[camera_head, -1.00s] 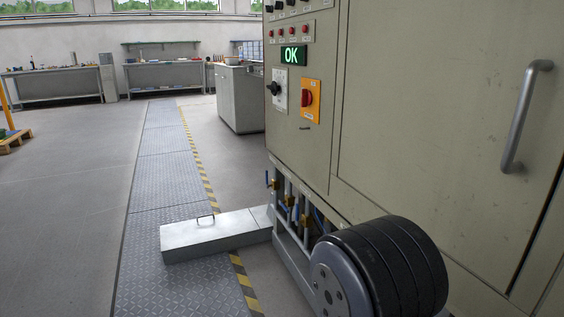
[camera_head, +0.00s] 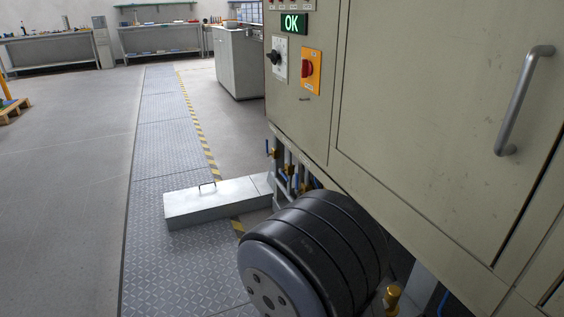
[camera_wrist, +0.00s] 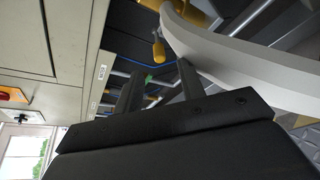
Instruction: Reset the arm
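My gripper (camera_wrist: 160,84) shows in the wrist view with its two dark fingers spread apart and nothing visible between them. It is close to the underside of the beige furnace cabinet (camera_wrist: 22,45), beside pipes and yellow fittings. In the head view, a thick dark ribbed part of my arm (camera_head: 315,255) is low in the picture, in front of the cabinet (camera_head: 420,150). My fingers are not visible in the head view.
The cabinet carries a green OK display (camera_head: 293,23), a red rotary switch (camera_head: 309,68) and a door handle (camera_head: 524,100). A metal floor box (camera_head: 205,202) lies across the tread-plate strip (camera_head: 165,150). A pale curved band (camera_wrist: 240,62) passes near my fingers. Open floor lies left.

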